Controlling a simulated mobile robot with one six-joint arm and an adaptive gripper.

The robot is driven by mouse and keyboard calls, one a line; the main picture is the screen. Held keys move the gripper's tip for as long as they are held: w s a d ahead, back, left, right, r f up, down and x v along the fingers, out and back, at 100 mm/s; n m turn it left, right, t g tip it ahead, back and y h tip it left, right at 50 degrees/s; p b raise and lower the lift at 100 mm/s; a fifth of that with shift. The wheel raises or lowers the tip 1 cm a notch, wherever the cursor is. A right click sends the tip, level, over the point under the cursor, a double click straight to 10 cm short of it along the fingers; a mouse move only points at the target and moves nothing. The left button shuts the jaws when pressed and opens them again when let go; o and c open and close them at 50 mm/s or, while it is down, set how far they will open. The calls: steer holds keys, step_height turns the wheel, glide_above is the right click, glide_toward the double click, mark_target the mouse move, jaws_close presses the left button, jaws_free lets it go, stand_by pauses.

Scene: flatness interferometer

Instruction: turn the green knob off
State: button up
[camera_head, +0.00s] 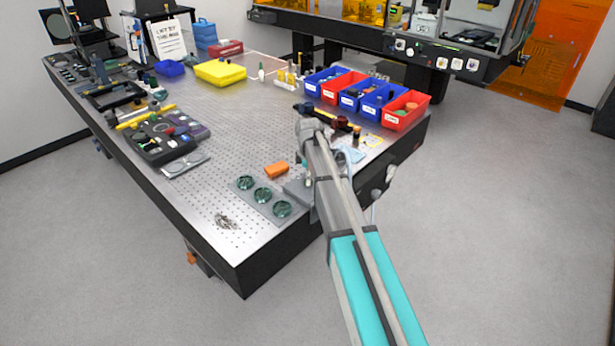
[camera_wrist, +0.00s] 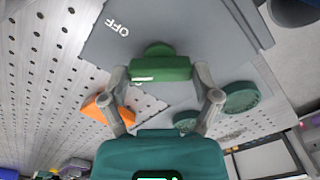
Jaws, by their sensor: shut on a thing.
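In the wrist view the green knob (camera_wrist: 160,68) stands on a grey panel (camera_wrist: 205,30) with a white OFF label (camera_wrist: 117,27) at its upper left. A short white line marks the left part of the knob's near face. My gripper (camera_wrist: 161,75) has one fingertip against each side of the knob and is shut on it. In the head view the grey panel (camera_head: 296,192) sits near the table's front edge. My arm hides the knob and most of the gripper there.
Red and blue bins (camera_head: 404,110) line the table's right side.

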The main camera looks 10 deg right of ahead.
steer(key=shift+m, duration=0.4)
steer(key=m, duration=0.4)
steer(key=shift+s, duration=0.1)
steer(key=shift+m, duration=2)
steer(key=o, duration=1)
steer(key=shift+c, duration=0.2)
steer(key=shift+n, duration=0.3)
